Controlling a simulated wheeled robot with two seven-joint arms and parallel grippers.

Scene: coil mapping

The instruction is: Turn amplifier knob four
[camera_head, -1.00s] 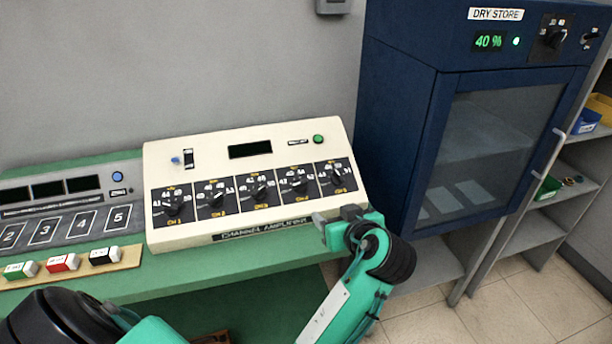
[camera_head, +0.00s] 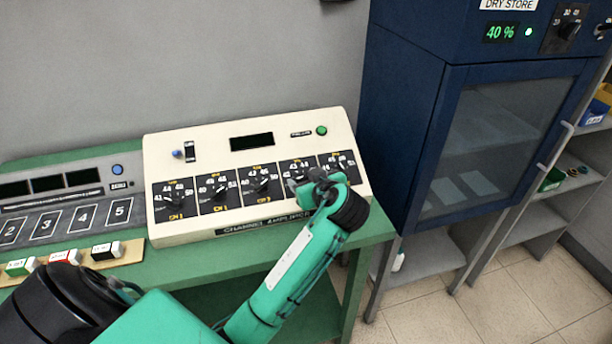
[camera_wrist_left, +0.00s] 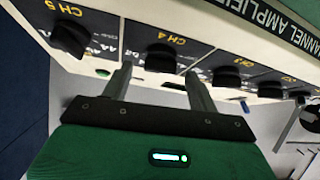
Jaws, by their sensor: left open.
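The cream channel amplifier (camera_head: 290,145) stands on the green bench with a row of black knobs on dark panels. Knob four (camera_wrist_left: 160,57), marked CH 4, shows in the left wrist view; in the head view my left gripper (camera_head: 310,183) partly covers it. In the wrist view, my left gripper (camera_wrist_left: 158,70) is open, one fingertip on each side of knob four in the picture. I cannot tell whether the fingers touch it. Knob five (camera_wrist_left: 70,38) and knob three (camera_wrist_left: 227,76) are to either side. My right gripper is not in view.
A grey console (camera_head: 75,205) with numbered keys sits left of the amplifier. Several small coloured blocks (camera_head: 65,257) lie in front of it. The blue dry store cabinet (camera_head: 410,120) stands close on the right. The green bench edge (camera_head: 205,265) runs along the front.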

